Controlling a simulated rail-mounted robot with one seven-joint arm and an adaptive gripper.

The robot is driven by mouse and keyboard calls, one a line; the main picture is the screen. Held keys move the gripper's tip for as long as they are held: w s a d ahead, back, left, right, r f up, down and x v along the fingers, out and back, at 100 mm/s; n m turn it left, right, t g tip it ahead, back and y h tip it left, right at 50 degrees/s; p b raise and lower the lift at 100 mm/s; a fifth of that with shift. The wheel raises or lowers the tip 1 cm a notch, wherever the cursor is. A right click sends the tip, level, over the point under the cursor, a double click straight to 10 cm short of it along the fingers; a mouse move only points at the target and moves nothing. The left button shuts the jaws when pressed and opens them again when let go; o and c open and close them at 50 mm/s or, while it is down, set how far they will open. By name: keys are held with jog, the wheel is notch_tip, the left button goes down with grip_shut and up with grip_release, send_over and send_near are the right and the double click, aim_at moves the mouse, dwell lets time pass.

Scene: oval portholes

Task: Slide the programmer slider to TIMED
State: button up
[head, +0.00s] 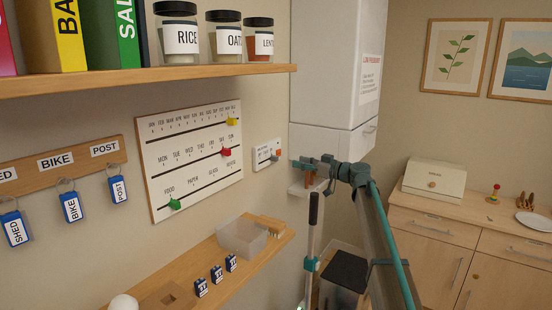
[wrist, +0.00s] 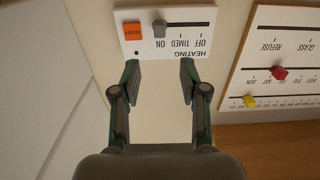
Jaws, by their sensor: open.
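The heating programmer (head: 262,155) is a small white panel on the left wall, right of the calendar board. In the wrist view the panel (wrist: 185,45) appears upside down, marked HEATING with OFF, TIMED and ON. Its grey slider knob (wrist: 160,28) stands at ON, at the left end of the dark slot in that view. The knob also shows in the head view (head: 274,158). My gripper (wrist: 160,70) is open and empty, pointing at the panel, with the knob roughly in line between its fingers. The fingers appear apart from the knob. My gripper also shows in the head view (head: 312,170).
An orange BOOST button (wrist: 132,31) sits beside the knob. The calendar board (head: 190,158) with coloured sliders hangs nearby. A white boiler (head: 325,70) is above my gripper. A wooden shelf (head: 200,285) with a clear bin (head: 243,238) is below.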

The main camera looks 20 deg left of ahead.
aim_at(277, 157)
jog(key=shift+w+a+p, duration=0.3)
jog(key=shift+a+p, duration=0.25)
jog(key=shift+a, duration=1.05)
jog(key=shift+w+a+p, duration=0.35)
jog(key=shift+a+p, duration=0.2)
jog(key=shift+a, duration=1.1)
jog(key=shift+w+a+p, duration=0.3)
jog(key=shift+a+p, duration=0.25)
jog(key=shift+a, duration=1.05)
jog(key=shift+c, duration=0.4)
grip_shut()
